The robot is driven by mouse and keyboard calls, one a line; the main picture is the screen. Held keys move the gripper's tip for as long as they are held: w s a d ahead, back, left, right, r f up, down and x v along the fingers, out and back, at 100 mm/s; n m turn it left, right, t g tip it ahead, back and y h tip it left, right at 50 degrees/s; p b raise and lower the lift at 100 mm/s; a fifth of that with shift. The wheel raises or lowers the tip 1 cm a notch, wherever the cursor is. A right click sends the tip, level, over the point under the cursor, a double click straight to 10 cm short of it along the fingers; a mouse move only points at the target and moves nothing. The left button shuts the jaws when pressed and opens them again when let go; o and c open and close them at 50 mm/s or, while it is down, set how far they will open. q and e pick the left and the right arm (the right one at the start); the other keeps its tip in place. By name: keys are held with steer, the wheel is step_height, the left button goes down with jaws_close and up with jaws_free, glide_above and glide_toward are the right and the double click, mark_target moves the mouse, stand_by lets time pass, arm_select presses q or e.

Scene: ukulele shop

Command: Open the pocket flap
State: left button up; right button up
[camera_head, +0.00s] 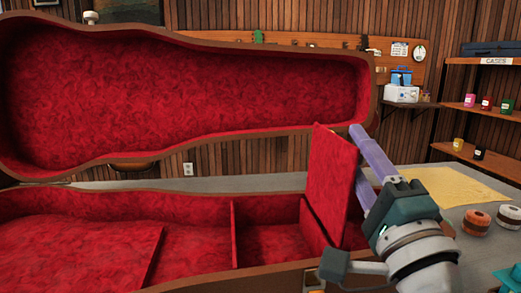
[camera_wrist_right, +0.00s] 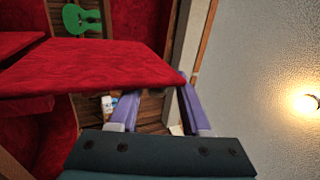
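The pocket flap (camera_head: 332,180) is a red plush panel standing raised, nearly upright, above the right part of the open case (camera_head: 90,199). It also shows in the right wrist view as a tilted red panel (camera_wrist_right: 95,68). My right gripper (camera_head: 362,155) has purple fingers and is at the flap's right edge. In the right wrist view the fingers (camera_wrist_right: 163,98) are spread apart, and the flap hides the tip of the left one. I cannot tell whether they touch the flap. My left gripper is not in view.
The case lid (camera_head: 190,85) stands open behind the red-lined base, which has several compartments. On the counter at right lie a yellow sheet (camera_head: 455,186) and round tins (camera_head: 476,222). Shelves with small jars (camera_head: 486,103) are further back. A green ukulele (camera_wrist_right: 80,19) shows in the right wrist view.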

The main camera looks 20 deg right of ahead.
steer(key=shift+o, duration=0.4)
steer(key=shift+s+f, duration=0.1)
steer(key=shift+s+a+f, duration=0.15)
steer(key=shift+s, duration=0.15)
steer(key=b+v, duration=0.1)
steer(key=v, duration=0.8)
steer(key=shift+b, duration=0.35)
